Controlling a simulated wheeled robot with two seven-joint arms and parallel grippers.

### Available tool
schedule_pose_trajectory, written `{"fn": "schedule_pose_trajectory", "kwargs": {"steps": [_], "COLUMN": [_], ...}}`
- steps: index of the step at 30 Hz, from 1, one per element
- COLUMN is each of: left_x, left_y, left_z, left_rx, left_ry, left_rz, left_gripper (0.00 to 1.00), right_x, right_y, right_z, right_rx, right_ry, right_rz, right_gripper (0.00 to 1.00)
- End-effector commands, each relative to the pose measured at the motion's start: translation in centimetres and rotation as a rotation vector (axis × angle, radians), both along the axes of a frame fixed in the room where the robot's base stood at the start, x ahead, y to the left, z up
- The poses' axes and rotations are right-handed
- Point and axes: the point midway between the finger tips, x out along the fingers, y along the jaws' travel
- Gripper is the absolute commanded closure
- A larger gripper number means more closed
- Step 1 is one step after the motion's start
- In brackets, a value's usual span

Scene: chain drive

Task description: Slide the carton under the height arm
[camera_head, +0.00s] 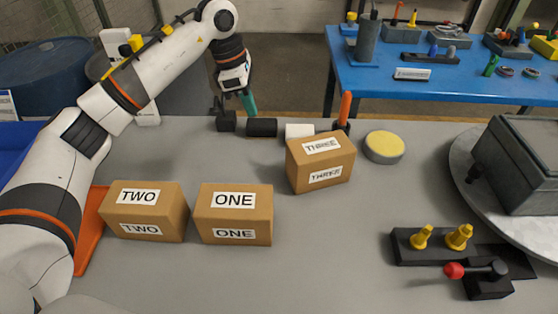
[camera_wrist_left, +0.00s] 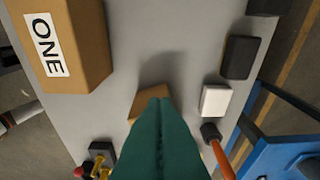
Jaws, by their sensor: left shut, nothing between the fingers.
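Three brown cartons stand on the grey table: carton TWO (camera_head: 165,203) at the left, carton ONE (camera_head: 252,205) beside it, and carton THREE (camera_head: 340,170) farther right and back, turned at an angle. My left gripper (camera_head: 248,103) is above the back of the table, behind carton ONE, its green fingers shut and empty. In the left wrist view the shut fingers (camera_wrist_left: 158,103) partly cover a brown carton, and carton ONE (camera_wrist_left: 85,40) is at upper left. I cannot make out which part is the height arm. My right gripper is not in view.
A black block (camera_head: 262,127), a white block (camera_head: 299,131) and an orange-handled piece (camera_head: 344,108) line the back edge. A round yellow-topped disc (camera_head: 384,147) is right of carton THREE. A black fixture with yellow pegs (camera_head: 408,254) stands front right. The front middle is clear.

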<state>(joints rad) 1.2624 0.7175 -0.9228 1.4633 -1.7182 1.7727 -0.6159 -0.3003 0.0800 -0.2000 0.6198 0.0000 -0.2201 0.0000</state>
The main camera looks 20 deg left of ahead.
Motion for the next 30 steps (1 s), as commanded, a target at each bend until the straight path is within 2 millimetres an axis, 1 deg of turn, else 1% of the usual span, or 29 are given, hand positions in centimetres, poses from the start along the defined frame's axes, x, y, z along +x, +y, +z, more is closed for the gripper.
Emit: {"fn": "schedule_pose_trajectory", "kwargs": {"steps": [1, 2, 3, 5, 6, 8, 9, 12, 17, 20, 23, 30], "left_x": [0.0, 0.0, 0.0, 0.0, 0.0, 0.0, 0.0, 0.0, 0.0, 0.1, 0.1, 0.5], "left_y": [0.0, 0.0, 0.0, 0.0, 0.0, 0.0, 0.0, 0.0, -0.1, -0.3, -0.8, -2.0], "left_z": [-1.4, -1.7, -2.5, -3.2, -4.0, -4.7, -5.5, -6.5, -7.0, -7.9, -9.5, -14.6], "left_rx": [0.0, 0.0, 0.001, 0.0, 0.001, 0.0, 0.0, 0.0, 0.0, 0.0, 0.0, 0.0], "left_ry": [0.001, 0.001, 0.001, 0.0, 0.001, 0.0, 0.001, 0.0, 0.001, 0.003, 0.005, 0.005], "left_rz": [0.0, 0.0, 0.0, 0.0, 0.0, 0.0, 0.0, 0.0, 0.0, -0.001, -0.001, -0.001], "left_gripper": [1.0, 1.0, 1.0, 1.0, 1.0, 1.0, 1.0, 1.0, 1.0, 1.0, 1.0, 1.0], "right_x": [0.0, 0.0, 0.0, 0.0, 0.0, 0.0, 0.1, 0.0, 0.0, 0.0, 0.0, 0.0], "right_y": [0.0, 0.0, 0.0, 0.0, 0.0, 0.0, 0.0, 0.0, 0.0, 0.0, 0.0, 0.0], "right_z": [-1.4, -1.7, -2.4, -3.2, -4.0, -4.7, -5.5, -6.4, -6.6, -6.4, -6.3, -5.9], "right_rx": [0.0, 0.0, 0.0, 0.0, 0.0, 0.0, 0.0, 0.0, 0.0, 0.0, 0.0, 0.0], "right_ry": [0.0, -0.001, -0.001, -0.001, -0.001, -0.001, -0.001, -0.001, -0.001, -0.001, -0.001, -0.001], "right_rz": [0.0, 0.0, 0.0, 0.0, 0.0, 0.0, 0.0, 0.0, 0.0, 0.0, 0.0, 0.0], "right_gripper": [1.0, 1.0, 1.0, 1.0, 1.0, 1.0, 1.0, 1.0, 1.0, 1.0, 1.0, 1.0]}}
